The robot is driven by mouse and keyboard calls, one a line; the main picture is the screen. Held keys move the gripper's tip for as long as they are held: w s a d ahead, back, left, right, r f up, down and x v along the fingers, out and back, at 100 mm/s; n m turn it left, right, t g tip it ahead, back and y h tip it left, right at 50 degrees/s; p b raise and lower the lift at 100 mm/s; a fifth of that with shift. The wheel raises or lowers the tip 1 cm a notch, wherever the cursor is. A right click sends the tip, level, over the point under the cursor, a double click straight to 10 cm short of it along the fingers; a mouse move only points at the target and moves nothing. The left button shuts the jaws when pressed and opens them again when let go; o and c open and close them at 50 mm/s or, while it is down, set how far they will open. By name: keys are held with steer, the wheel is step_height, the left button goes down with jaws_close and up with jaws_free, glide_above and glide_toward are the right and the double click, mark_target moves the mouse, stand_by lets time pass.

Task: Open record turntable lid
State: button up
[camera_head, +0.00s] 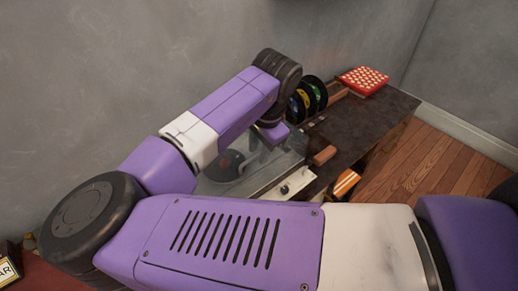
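The record turntable (286,186) stands on the dark table in the middle of the view, partly behind my purple and white arm. A light front strip with a small dark knob shows. Its clear lid (283,160) appears to lie low over the deck, and a dark round record with a reddish centre (226,165) shows through. My arm reaches over the turntable from the left. A small purple part at my arm's end (272,134) hangs close above the lid; I cannot tell whether it touches. My gripper's fingers cannot be made out.
The dark tabletop (372,125) continues right, with upright records (308,96) in a rack and a red patterned box (363,80) at the back. A wooden block (324,155) sits right of the turntable. A grey wall stands behind; wooden floor (440,165) is clear at right.

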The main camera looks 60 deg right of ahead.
jaws_close()
stand_by(1.4)
